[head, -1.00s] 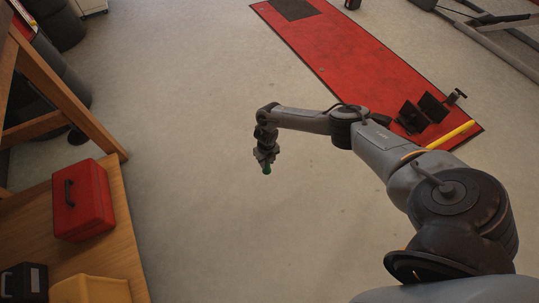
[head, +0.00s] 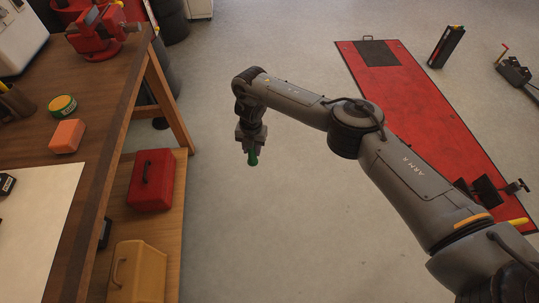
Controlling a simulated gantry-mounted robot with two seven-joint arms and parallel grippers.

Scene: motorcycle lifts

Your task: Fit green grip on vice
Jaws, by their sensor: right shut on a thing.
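My right gripper (head: 251,147) is shut on the green grip (head: 252,158), which hangs below its fingers over open floor, to the right of the workbench. The red vice (head: 100,33) stands on the far end of the workbench (head: 112,130), at the upper left. Its handle side is small in this view and hard to make out. The grip is well apart from the vice. My left gripper does not show.
An orange block (head: 67,136) and a round green-and-yellow tin (head: 62,106) lie on the bench. A red toolbox (head: 151,180) and a yellow toolbox (head: 138,272) sit on the lower shelf. A red motorcycle lift (head: 430,120) lies at the right. The floor between is clear.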

